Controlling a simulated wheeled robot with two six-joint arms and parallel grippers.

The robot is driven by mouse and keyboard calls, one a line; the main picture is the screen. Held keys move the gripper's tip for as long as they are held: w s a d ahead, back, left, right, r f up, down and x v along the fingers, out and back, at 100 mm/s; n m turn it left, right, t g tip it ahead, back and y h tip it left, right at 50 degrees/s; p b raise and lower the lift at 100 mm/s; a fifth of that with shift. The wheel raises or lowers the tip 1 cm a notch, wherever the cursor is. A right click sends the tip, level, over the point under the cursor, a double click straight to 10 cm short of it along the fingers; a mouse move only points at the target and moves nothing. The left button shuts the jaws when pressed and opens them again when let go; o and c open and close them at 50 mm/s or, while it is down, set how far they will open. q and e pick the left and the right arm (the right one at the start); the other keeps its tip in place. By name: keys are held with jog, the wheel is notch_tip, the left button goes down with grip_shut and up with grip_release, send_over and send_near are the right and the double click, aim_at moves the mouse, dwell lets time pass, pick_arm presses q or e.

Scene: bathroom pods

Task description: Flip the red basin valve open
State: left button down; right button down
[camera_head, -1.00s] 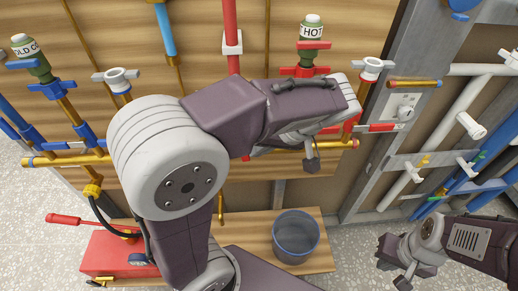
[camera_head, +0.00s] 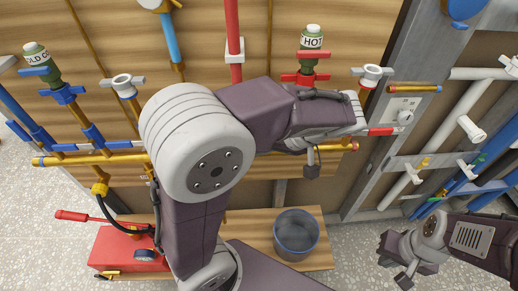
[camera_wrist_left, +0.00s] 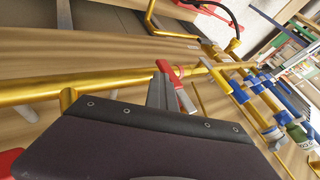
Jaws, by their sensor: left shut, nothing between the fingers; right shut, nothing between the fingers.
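A red lever with a pale band (camera_head: 382,131) sticks out to the right of my left arm's end, by the brass pipe (camera_head: 342,146). A red butterfly handle (camera_head: 304,79) sits under the HOT tag higher up; I cannot tell for sure which is the basin valve. My left gripper (camera_head: 312,165) is shut and empty, below the HOT valve and left of the lever, partly hidden by my own wrist. In the left wrist view its dark finger (camera_wrist_left: 161,92) is beside a red and white lever (camera_wrist_left: 178,88); contact is unclear. My right gripper (camera_head: 391,266) is shut and empty, low at the right.
Blue cold valves (camera_head: 65,94) and a COLD tag are at the left. A grey bucket (camera_head: 296,236) stands on the wooden shelf, with a red toolbox (camera_head: 125,252) at lower left. A metal stud (camera_head: 375,172) and white pipes (camera_head: 455,135) are at the right.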

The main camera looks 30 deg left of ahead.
pick_arm(q)
jog(key=p+v, duration=0.3)
jog(key=v, duration=0.6)
jog(key=shift+p, duration=0.3)
